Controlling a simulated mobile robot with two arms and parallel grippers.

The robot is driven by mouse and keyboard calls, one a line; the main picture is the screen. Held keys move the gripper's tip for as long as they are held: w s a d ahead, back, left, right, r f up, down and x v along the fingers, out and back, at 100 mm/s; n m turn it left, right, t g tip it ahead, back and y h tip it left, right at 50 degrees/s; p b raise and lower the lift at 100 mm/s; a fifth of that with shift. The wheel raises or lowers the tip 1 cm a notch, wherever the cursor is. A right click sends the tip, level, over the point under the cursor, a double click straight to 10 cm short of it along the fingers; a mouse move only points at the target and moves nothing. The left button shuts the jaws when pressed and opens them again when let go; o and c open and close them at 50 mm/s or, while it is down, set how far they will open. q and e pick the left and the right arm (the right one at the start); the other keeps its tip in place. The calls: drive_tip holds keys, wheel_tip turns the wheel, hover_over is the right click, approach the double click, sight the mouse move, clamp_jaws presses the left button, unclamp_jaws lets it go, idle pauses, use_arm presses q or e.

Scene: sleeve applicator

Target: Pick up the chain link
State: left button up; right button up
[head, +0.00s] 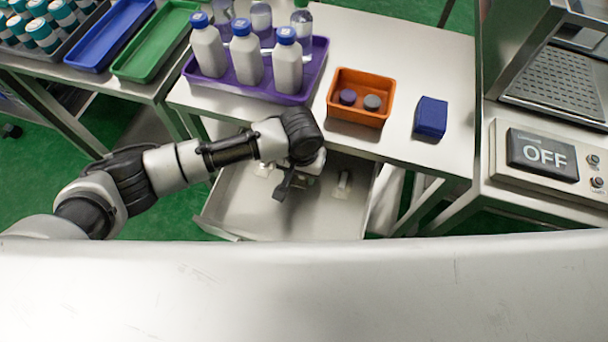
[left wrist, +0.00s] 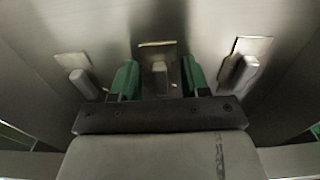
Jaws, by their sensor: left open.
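An open drawer (head: 330,215) under the table holds several small metal pieces. In the left wrist view there are three, each a flat plate with a grey block: a left one (left wrist: 75,68), a middle one (left wrist: 159,66) and a right one (left wrist: 243,66). I cannot tell which is named the chain link. My left gripper (head: 300,180) reaches down into the drawer. Its green fingers (left wrist: 159,80) are open, with the middle piece showing between them, not visibly gripped. In the head view another piece (head: 343,183) lies right of the gripper. My right gripper is not in view.
On the table stand a purple tray (head: 275,98) with bottles, an orange bin (head: 357,118) with two round items, and a blue box (head: 431,118). A machine panel reading OFF (head: 543,153) is at right. Blue (head: 110,35) and green (head: 155,42) trays are at left.

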use_arm(q)
drive_tip(key=shift+f, duration=0.3)
drive_tip(key=shift+c, duration=0.3)
clamp_jaws()
